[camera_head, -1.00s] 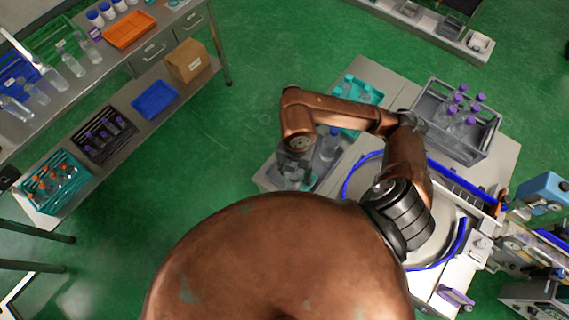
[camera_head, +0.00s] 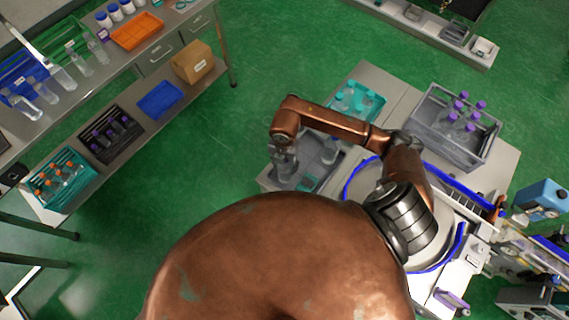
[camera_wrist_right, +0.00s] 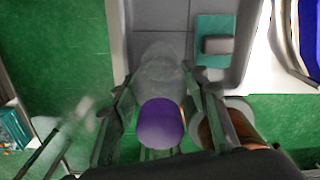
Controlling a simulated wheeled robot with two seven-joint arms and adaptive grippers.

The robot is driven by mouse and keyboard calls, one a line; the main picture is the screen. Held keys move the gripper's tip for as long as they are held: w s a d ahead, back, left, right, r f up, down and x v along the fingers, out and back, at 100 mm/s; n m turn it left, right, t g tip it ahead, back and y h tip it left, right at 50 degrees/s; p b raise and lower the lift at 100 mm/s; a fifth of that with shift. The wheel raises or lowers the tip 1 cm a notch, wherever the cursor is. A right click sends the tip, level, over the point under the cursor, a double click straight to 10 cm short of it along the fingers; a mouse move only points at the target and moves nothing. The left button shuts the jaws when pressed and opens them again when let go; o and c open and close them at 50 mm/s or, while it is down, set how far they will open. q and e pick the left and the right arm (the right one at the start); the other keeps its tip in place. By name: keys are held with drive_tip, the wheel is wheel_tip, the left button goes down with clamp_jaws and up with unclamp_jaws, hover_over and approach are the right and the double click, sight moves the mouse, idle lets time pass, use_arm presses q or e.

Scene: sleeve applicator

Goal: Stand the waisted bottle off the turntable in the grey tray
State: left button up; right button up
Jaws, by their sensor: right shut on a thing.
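My right gripper (camera_wrist_right: 160,115) is shut on the waisted bottle (camera_wrist_right: 162,68), a clear bottle with a purple cap (camera_wrist_right: 160,123) between the fingers. In the head view my right gripper (camera_head: 284,165) is over the left part of the grey tray (camera_head: 265,183), and the bottle is hard to make out there. In the right wrist view the bottle's body lies over a grey compartment of the tray (camera_wrist_right: 148,14). I cannot tell whether its base touches the tray floor. The turntable (camera_head: 437,222) is partly hidden by my right arm. My left gripper is out of view.
Another bottle (camera_head: 331,150) stands at the tray's far right. A teal piece (camera_wrist_right: 212,26) with a grey block lies in the neighbouring compartment. A teal tray of bottles (camera_head: 376,101) and a grey crate (camera_head: 424,118) of purple-capped bottles stand behind. Green floor lies left of the tray.

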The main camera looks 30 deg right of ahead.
drive_tip(key=shift+f, duration=0.1)
drive_tip(key=o, duration=1.5)
drive_tip(key=shift+r, duration=0.2)
wheel_tip(320, 180, up, 12)
drive_tip(key=shift+f+b, duration=0.1)
drive_tip(key=shift+b, duration=0.8)
